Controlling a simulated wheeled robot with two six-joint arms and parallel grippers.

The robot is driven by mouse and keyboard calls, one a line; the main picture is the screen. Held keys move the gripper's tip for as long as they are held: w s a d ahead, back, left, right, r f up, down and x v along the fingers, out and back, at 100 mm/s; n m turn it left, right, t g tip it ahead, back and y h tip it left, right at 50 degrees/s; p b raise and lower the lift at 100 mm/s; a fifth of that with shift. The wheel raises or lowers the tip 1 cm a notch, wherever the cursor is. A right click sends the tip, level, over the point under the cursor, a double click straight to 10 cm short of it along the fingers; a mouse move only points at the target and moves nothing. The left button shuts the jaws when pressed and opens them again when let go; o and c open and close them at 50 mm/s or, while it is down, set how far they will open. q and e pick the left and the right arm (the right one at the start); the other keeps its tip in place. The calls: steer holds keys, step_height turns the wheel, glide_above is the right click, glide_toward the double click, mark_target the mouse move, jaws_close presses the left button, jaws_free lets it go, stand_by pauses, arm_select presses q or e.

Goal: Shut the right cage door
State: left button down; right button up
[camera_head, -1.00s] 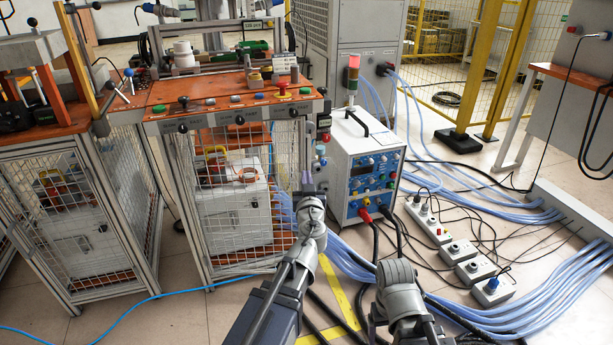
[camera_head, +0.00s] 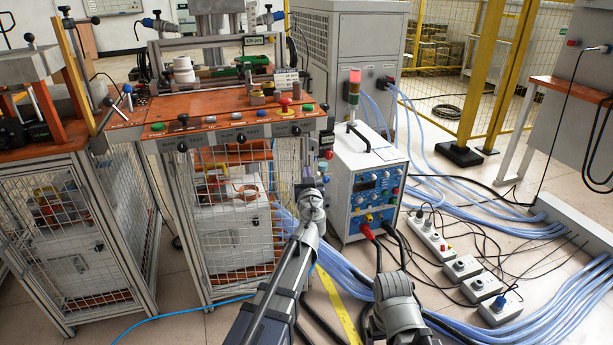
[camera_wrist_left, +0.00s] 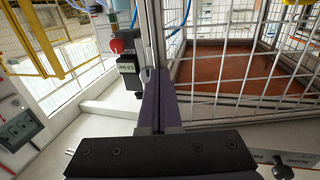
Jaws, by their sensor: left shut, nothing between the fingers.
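The right cage (camera_head: 203,240) is the silver-framed wire-mesh enclosure under the orange bench top (camera_head: 170,115). Its mesh front door (camera_head: 240,215) faces me, with a white box visible behind the mesh; whether it stands fully shut or slightly ajar I cannot tell. My left gripper (camera_head: 308,178) is at the cage's right front corner, just below the bench edge. In the left wrist view my left gripper (camera_wrist_left: 160,100) is shut and empty. Its purple-grey fingers point at an upright frame post (camera_wrist_left: 152,40), beside the mesh; contact is unclear. My right arm shows, but its fingers are out of view.
A power unit (camera_head: 365,185) with red and green lamps stands close to the right of my left gripper. Blue hoses (camera_head: 350,265) and black cables cover the floor, with socket boxes (camera_head: 465,268) further right. Another mesh cage (camera_head: 75,235) stands at left.

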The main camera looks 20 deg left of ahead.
arm_select(q)
steer(key=shift+w, duration=0.1)
steer(key=x, duration=0.7)
steer(key=shift+w+a, duration=0.2)
steer(key=shift+w, duration=0.15)
steer(key=shift+s, duration=0.1)
steer(key=s+d, duration=0.8)
steer(key=s, duration=0.3)
steer(key=shift+s, duration=0.35)
arm_select(e)
steer(key=shift+s+d, duration=0.15)
steer(key=shift+d, duration=0.25)
